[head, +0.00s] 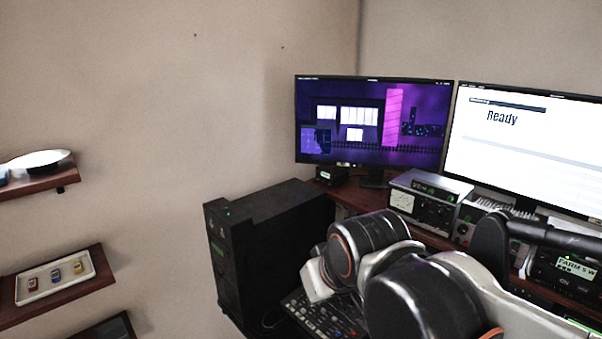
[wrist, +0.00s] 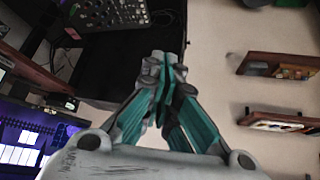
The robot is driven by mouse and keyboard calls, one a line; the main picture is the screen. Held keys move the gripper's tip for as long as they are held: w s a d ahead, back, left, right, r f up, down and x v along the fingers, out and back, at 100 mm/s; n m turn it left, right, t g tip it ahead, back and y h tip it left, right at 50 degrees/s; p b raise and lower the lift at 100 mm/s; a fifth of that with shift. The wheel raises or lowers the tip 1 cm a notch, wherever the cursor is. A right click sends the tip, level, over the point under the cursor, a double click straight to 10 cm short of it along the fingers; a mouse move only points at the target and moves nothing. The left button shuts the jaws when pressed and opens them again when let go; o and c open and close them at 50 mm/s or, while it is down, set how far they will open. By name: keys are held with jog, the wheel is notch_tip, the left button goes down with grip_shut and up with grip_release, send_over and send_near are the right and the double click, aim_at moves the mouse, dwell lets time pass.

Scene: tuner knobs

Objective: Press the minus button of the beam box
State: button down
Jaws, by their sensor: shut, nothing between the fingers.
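My gripper (wrist: 163,75) shows in the wrist view, its teal and grey fingers shut with nothing between them, in front of a dark panel. In the head view my arm crosses the lower right and the fingers cannot be made out. No box is readable as the beam box, and no minus button can be made out. Candidates on the desk are a black unit with a lit label (head: 576,268) at the far right, partly behind my arm, a silver-topped box with a dial (head: 422,208), and a small black box (head: 332,175) below the left monitor.
A black computer tower (head: 270,235) stands left of the desk. A mixer panel (head: 325,318) lies low in front, partly behind my arm. Two monitors (head: 375,120) stand at the back; the right one reads "Ready". Wall shelves (head: 60,300) are at left, with bare wall between.

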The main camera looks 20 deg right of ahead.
jog(key=w+d+r+h+p, duration=0.1)
jog(key=w+d+r+p, duration=0.2)
jog(key=w, duration=0.6)
jog(key=w+d+r+n+p, duration=0.1)
jog(key=w+d+r, duration=0.3)
jog(key=w, duration=0.6)
jog(key=w+d+r+h+p, duration=0.1)
jog(key=w+d+r+p, duration=0.1)
jog(key=w+r, duration=0.5)
jog(key=w+d+f+p, duration=0.1)
jog(key=w+d, duration=0.2)
jog(key=w, duration=0.4)
jog(key=w+d+f+p, duration=0.2)
jog(key=w+d, duration=0.1)
jog(key=w, duration=0.4)
jog(key=n+h+p, duration=0.1)
jog(key=n+p, duration=0.1)
jog(key=p, duration=0.1)
send_near(318, 179)
notch_tip(318, 179, up, 3)
jog(key=a, duration=0.3)
jog(key=shift+w+g, duration=0.1)
jog(key=shift+g, duration=0.3)
jog(key=shift+f, duration=0.1)
jog(key=x, duration=1)
jog(key=shift+d, duration=0.2)
